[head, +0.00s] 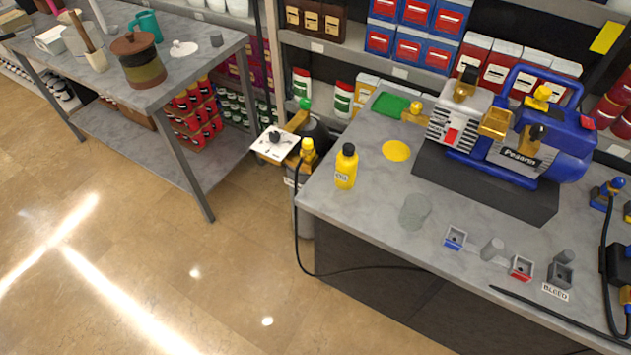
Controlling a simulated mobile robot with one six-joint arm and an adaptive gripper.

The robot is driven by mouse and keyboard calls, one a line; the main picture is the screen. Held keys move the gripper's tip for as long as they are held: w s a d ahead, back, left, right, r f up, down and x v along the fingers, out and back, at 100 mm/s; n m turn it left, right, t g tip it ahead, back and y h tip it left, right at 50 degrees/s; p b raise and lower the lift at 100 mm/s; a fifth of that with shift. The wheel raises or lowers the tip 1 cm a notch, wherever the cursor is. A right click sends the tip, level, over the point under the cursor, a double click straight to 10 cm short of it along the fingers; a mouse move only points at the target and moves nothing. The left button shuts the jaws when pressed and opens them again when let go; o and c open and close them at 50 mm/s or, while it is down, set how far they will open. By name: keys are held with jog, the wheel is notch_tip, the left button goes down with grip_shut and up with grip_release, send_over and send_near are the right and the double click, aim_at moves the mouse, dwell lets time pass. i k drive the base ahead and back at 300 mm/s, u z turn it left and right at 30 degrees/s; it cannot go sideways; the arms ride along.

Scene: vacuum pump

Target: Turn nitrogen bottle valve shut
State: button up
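A dark grey bottle (315,132) stands on the floor between the two tables, partly hidden by the right table's corner and by fittings in front of it. It looks like the nitrogen bottle. A green knob (305,103) sits at its top, above a brass-coloured fitting (296,121). A white plate (284,146) with a black knob (275,137) juts out to the left. A yellow-topped fitting (307,148) is just right of the plate. I cannot tell whether the valve is open or shut. My gripper is not in view.
A blue and white pump (565,150) stands on the right grey table (360,215), with a yellow oil bottle (346,167) near its left edge. A black hose (297,225) hangs beside that table. The left table (195,75) holds pots. The tiled floor (130,230) is clear.

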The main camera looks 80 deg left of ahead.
aim_at(305, 104)
jog(key=z, duration=0.1)
jog(key=k, duration=1.5)
jog(key=z, duration=0.6)
jog(key=k, duration=0.15)
jog(key=u, duration=2.6)
jog(key=i, duration=0.45)
jog(key=u, duration=0.05)
